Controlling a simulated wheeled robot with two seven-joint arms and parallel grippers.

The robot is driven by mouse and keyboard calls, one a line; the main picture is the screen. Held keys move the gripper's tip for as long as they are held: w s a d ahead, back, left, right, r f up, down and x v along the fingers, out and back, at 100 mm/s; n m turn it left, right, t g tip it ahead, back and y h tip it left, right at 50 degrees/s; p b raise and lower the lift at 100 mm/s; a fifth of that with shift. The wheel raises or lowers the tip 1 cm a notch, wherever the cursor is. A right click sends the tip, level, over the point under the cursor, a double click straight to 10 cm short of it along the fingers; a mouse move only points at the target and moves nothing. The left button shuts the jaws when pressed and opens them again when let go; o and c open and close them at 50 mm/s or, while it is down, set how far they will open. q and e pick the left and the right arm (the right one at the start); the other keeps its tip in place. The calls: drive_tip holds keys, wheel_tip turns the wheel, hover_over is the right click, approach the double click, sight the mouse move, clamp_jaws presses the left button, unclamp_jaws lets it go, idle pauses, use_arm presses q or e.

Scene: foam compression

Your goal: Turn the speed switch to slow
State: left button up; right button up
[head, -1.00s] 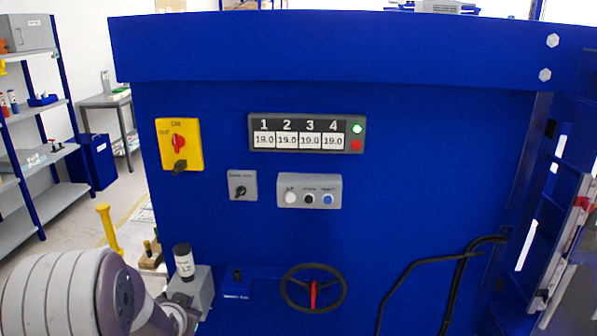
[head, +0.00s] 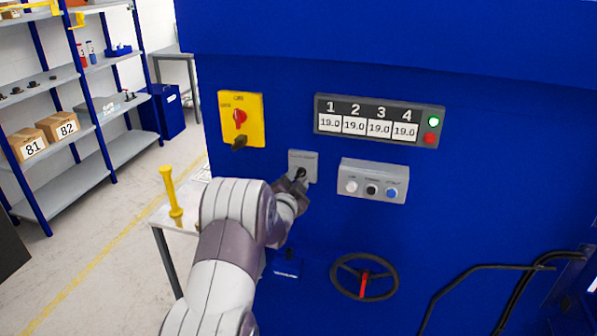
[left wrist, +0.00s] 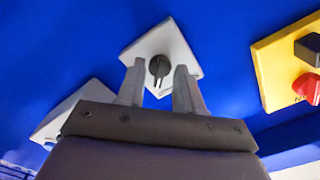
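The speed switch is a black knob on a small grey plate (head: 308,163) on the blue machine front. In the left wrist view the black knob (left wrist: 159,67) lies between the tips of my left gripper (left wrist: 160,88). The two fingers are apart, with a gap on each side of the knob. In the head view my left gripper (head: 294,184) reaches up to the switch from below left and covers part of it. My right gripper does not show in any view.
A yellow plate with a red switch (head: 240,117) sits up and left of the speed switch. A grey three-button box (head: 373,181) is just right. The display panel (head: 379,120) is above, the handwheel (head: 364,277) below. Shelves (head: 70,120) stand at left.

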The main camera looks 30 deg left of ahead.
use_arm(q)
drive_tip(key=shift+r, duration=0.15)
drive_tip(key=shift+w+f, duration=0.2)
drive_tip(key=shift+w, duration=0.2)
drive_tip(key=shift+a, duration=0.1)
drive_tip(key=shift+c, duration=0.7)
clamp_jaws()
drive_tip(key=shift+f, duration=0.1)
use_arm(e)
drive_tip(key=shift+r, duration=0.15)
